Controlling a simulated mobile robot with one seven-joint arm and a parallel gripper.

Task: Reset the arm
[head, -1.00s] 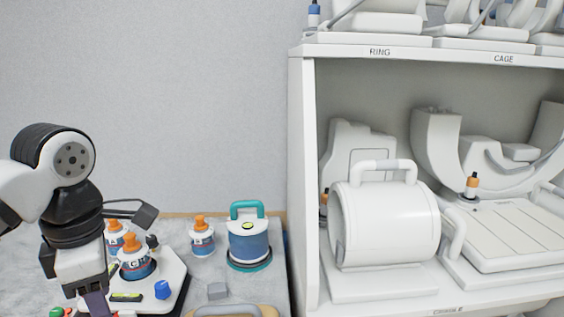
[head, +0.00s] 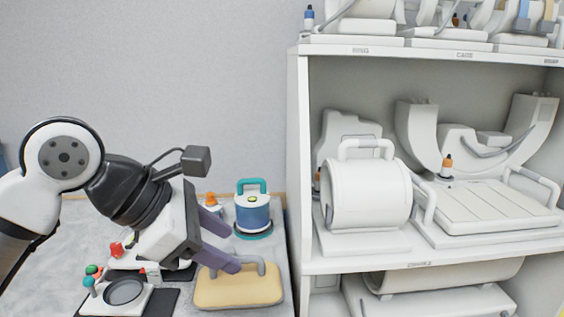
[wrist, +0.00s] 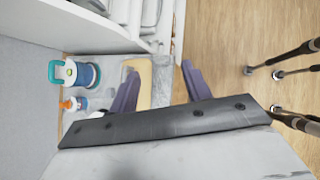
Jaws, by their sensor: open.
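My gripper (head: 226,245) is at the end of my arm at the left of the head view, tilted down and to the right. Its two purple fingers are spread apart with nothing between them. In the head view they overlap the tan pad with a grey handle (head: 238,291). In the wrist view my gripper (wrist: 158,88) also shows open, and the tan pad (wrist: 140,75) appears beside the left finger. I cannot tell how far the fingers are from the pad.
A blue-and-white canister with a teal handle (head: 253,213) stands at the table's back right. An orange-capped bottle (head: 211,200) is partly hidden behind my gripper. A small stand with a round dish (head: 124,291) is at the front left. A white shelf unit (head: 299,160) with coil-like devices stands right of the table.

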